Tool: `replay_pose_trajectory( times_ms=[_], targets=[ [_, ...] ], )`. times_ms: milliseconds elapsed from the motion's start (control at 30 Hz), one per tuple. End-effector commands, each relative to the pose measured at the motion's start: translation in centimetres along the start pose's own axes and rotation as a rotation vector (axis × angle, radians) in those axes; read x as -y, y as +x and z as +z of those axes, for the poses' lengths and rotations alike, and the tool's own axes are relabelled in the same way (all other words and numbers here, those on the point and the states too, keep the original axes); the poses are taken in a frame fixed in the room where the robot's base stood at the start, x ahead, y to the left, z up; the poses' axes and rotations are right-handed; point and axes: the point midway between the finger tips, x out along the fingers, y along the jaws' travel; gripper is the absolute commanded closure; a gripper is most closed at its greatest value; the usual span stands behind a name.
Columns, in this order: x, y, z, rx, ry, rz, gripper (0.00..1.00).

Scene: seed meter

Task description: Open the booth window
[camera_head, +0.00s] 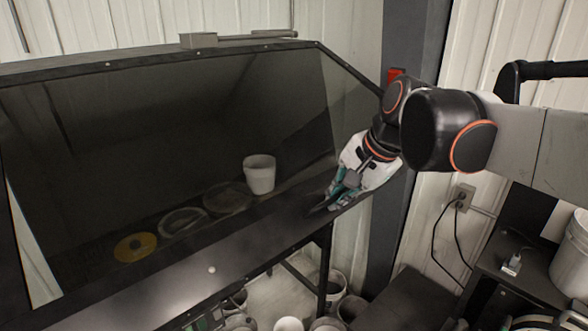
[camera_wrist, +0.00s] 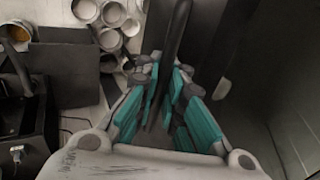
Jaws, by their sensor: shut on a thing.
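The booth window (camera_head: 150,130) is a large, dark tinted pane that slopes across the front of the black booth. A broad dark strip (camera_head: 230,258) runs along its bottom. My gripper (camera_head: 326,203) is at the right end of this lower edge. In the wrist view, its teal-padded fingers (camera_wrist: 162,82) are closed around a dark bar (camera_wrist: 180,30), which seems to be part of the window's lower edge. The fingers hide the exact contact in the head view.
Behind the pane are a white bucket (camera_head: 259,175), a yellow disc (camera_head: 135,247) and round dishes (camera_head: 184,221). Several buckets (camera_head: 289,324) stand on the floor below. A grey post (camera_head: 407,200) and a dark bench (camera_head: 520,275) are to the right.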

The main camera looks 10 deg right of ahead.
Motion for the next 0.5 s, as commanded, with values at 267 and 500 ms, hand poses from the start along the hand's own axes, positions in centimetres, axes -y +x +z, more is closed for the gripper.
replay_pose_trajectory(
  times_ms=[267,500],
  targets=[
    [-0.03,0.02,-0.01,0.0,0.0,0.0,0.71],
    [0.12,-0.2,0.0,0.0,0.0,0.0,0.71]
  ],
)
